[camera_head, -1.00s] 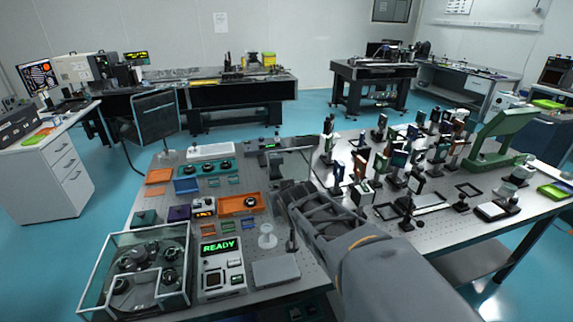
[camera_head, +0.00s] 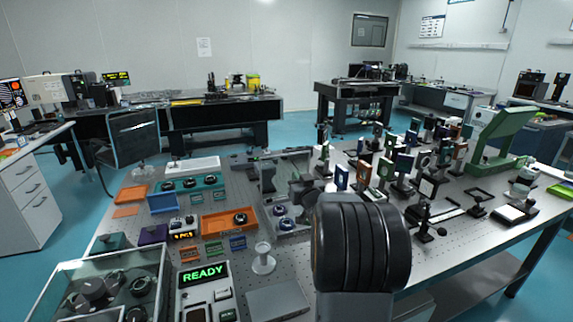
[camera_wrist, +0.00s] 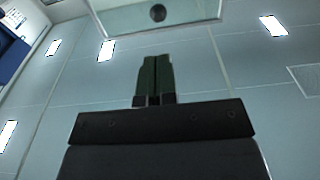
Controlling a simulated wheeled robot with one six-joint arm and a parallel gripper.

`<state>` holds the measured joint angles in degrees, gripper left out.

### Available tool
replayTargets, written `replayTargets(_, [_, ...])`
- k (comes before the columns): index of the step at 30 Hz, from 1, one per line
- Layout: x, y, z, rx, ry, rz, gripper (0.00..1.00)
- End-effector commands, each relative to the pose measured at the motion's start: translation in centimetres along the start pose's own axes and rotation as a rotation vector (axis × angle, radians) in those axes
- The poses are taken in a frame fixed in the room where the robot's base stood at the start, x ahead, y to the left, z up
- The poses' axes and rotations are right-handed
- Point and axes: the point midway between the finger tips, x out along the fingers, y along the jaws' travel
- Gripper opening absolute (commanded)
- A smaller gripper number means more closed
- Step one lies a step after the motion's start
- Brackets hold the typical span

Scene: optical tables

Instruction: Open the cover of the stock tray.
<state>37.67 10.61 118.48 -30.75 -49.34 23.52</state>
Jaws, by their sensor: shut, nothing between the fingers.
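A grey tray (camera_head: 290,233), which looks like the stock tray, lies on the near optical table and holds a dark round part. A see-through panel, which looks like its cover, shows in the wrist view (camera_wrist: 190,14) at the top, with a dark round knob on it. My gripper (camera_wrist: 155,58) points up towards the ceiling in that view. Its two green fingers are together and empty, below the panel and apart from it in the picture. In the head view my dark wrist hides part of the tray's right side. How far the cover is raised is hard to tell.
An orange tray (camera_head: 215,224) stands left of the grey tray, and a white round stand (camera_head: 263,262) in front of it. Several upright optic mounts crowd the table to the right. A glass-walled case (camera_head: 60,275) and a READY box (camera_head: 204,292) stand at the front left.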

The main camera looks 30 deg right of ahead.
Motion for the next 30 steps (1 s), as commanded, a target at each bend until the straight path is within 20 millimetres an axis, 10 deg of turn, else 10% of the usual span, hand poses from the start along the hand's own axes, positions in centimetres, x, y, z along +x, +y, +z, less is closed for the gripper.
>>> replayTargets(15, [8.3,-0.3,0.0,0.0,-0.001,-0.003,0.0])
replayTargets(30, [9.6,-0.3,0.0,0.0,-0.001,-0.002,0.0])
